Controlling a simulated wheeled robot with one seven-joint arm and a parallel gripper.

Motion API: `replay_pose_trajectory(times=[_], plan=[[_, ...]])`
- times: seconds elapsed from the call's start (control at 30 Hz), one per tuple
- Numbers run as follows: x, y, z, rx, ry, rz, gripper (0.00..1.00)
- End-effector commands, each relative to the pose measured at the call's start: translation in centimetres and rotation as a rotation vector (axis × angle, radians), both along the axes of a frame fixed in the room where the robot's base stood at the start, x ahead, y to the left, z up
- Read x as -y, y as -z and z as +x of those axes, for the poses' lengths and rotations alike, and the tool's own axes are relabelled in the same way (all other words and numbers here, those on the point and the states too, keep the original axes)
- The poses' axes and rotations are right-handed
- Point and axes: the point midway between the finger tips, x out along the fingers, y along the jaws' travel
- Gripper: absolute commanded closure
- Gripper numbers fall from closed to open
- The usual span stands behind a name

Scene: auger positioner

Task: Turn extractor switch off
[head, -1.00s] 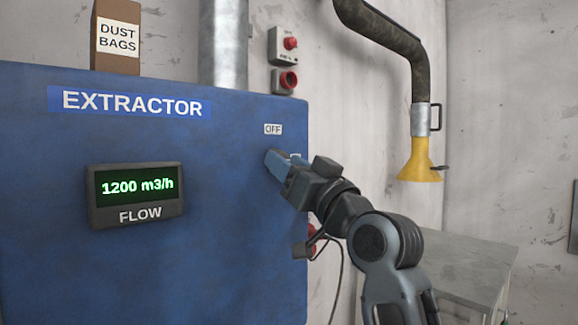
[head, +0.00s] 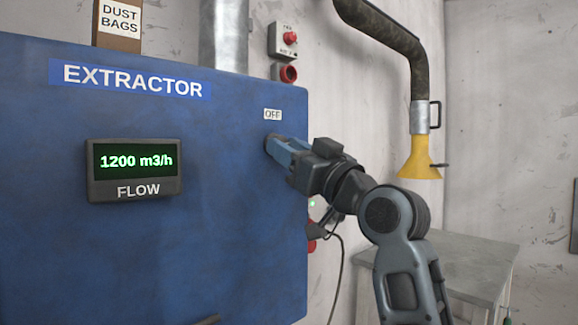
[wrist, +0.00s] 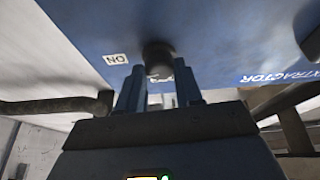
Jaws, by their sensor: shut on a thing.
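The blue extractor cabinet (head: 60,250) fills the left of the head view. Its OFF label (head: 272,114) is just above my gripper (head: 272,145), which reaches in from the right against the front face. The fingers hide the switch in that view. In the wrist view the dark, round switch knob (wrist: 158,55) is at the tips of my gripper (wrist: 159,80), one finger on each side, shut on it. An upside-down ON label (wrist: 116,59) lies left of the knob. Another label between the fingers is mostly hidden. The flow display (head: 135,162) reads 1200 m3/h.
A box of dust bags (head: 118,22) and a metal duct (head: 224,45) stand above the cabinet. A red-button control box (head: 284,40) is on the wall. A yellow extraction hood (head: 419,160) hangs at right above a grey table (head: 470,255).

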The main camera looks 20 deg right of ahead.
Motion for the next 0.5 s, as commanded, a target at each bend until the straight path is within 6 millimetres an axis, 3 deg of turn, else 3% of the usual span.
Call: replay_pose_trajectory(times=[0.03, 0.5], plan=[[0.32, 0.66, 0.01, 0.017, 0.005, -0.039, 0.95], [0.58, 0.46, 0.11, 0.153, 0.005, -0.467, 0.95]])
